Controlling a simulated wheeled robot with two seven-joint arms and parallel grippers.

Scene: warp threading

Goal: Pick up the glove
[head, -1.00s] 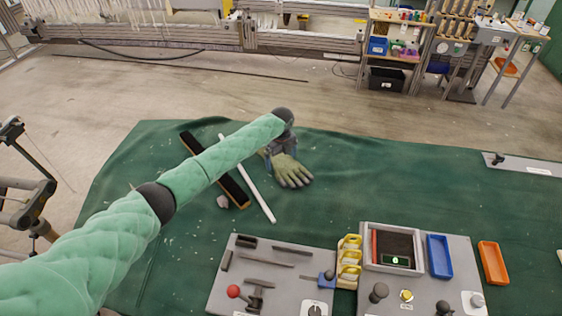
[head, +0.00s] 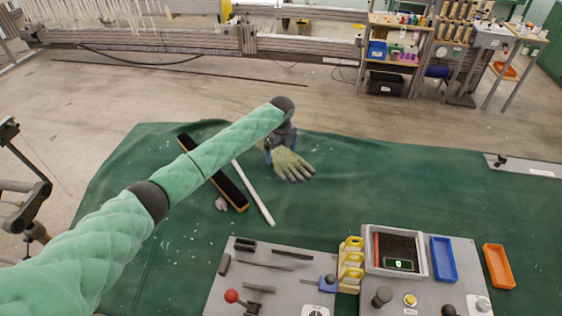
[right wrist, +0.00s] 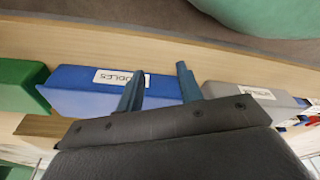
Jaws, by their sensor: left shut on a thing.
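The olive-green glove (head: 291,164) is on the far part of the green cloth in the head view, fingers pointing right and toward me. My left gripper (head: 272,153) is at the glove's cuff end, shut on it; the wrist and arm hide part of the grip. Whether the glove is clear of the cloth is hard to tell. My right gripper (right wrist: 158,86) shows only in the right wrist view. Its two blue-grey fingers are apart with nothing between them, in front of a blue box labelled as holding needles or similar (right wrist: 85,85).
A black brush bar (head: 229,186) and a white rod (head: 256,196) lie left of the glove. Control panels (head: 240,282), a blue tray (head: 443,259) and an orange tray (head: 498,266) are nearer me. The green cloth (head: 400,180) right of the glove is clear.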

